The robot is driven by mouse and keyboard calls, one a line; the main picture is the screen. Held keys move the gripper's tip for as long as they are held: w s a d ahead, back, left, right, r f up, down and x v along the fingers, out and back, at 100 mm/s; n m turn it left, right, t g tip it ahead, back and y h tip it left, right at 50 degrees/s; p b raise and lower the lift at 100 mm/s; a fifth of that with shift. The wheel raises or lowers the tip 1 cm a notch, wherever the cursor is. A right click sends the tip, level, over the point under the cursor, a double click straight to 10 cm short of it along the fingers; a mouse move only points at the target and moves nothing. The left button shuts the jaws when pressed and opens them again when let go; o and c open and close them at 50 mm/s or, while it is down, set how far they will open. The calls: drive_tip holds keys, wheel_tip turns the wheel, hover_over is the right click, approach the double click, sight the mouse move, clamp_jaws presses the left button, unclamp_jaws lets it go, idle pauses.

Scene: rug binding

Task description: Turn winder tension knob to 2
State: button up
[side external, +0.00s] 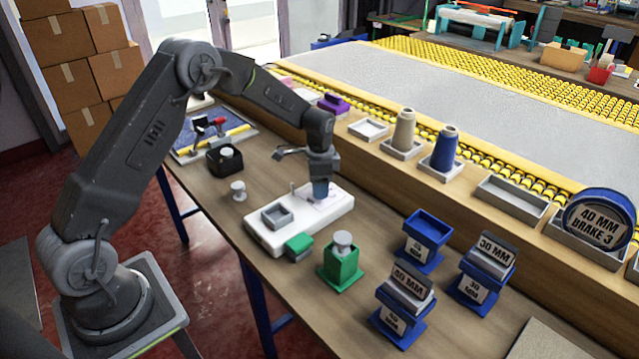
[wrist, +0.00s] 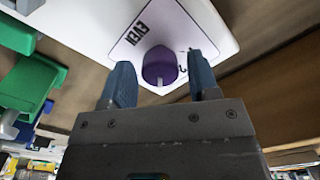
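The tension knob (wrist: 160,66) is a round purple dial on a white winder base (wrist: 110,18). Dark printed marks lie around the knob, partly cut off or hidden; I cannot read which number it points to. My gripper (wrist: 163,85) is open, with one blue-grey finger on each side of the knob and gaps between. In the side external view my gripper (side external: 320,188) points down over the right part of the white winder base (side external: 335,205) and hides the knob.
On the base's left part is a small grey tray (side external: 277,216). A green block (side external: 299,245) and a green holder with a grey spool (side external: 341,262) stand close in front. Blue holders (side external: 425,240) stand to the right. Cones of thread (side external: 404,132) stand on the raised ledge behind.

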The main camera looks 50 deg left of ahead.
drive_tip(key=c, duration=0.8)
drive_tip(key=shift+o, duration=0.2)
drive_tip(key=shift+n, duration=0.3)
drive_tip(key=n, duration=0.4)
drive_tip(key=shift+n, duration=2)
drive_tip(key=o, duration=0.9)
